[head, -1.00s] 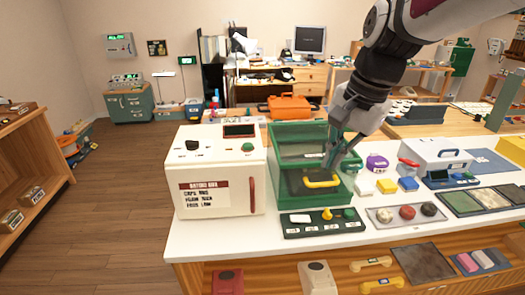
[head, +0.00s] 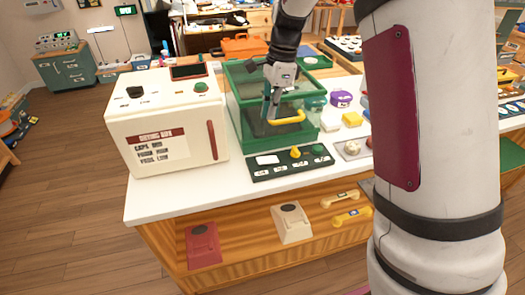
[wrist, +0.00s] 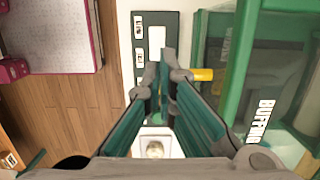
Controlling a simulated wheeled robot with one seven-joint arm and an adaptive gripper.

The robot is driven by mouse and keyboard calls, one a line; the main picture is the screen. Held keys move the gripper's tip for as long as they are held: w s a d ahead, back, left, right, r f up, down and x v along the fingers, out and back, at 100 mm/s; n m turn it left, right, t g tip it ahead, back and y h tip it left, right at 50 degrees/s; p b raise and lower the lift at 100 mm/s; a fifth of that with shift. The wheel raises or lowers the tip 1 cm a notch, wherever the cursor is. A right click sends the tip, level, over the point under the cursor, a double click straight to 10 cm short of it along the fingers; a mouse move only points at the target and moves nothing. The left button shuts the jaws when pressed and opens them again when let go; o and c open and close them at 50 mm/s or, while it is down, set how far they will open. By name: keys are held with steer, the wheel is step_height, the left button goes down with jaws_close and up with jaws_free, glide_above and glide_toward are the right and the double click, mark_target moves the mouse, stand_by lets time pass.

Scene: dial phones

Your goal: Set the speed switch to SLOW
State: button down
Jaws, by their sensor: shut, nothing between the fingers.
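The dark green control panel (head: 290,162) lies on the white tabletop in front of the green box. It carries a white plate (head: 267,160), a yellow knob (head: 295,152), a green button (head: 318,149) and a row of small labels too small to read. I cannot tell for certain which part is the speed switch.
The green box (head: 250,128) stands directly behind the panel. A white drying box (head: 170,130) is on the left. Purple and yellow items (head: 352,119) stand to the right. My white arm link blocks the right side of the head view. Phone bodies and handsets lie below the tabletop.

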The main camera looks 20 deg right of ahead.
mark_target(262, 159)
steer(key=f, duration=0.4)
steer(key=a+f, duration=0.1)
steer(key=f, duration=0.4)
steer(key=a+f, duration=0.1)
steer(key=f, duration=0.3)
steer(key=shift+a+f, duration=0.1)
steer(key=shift+f, duration=0.3)
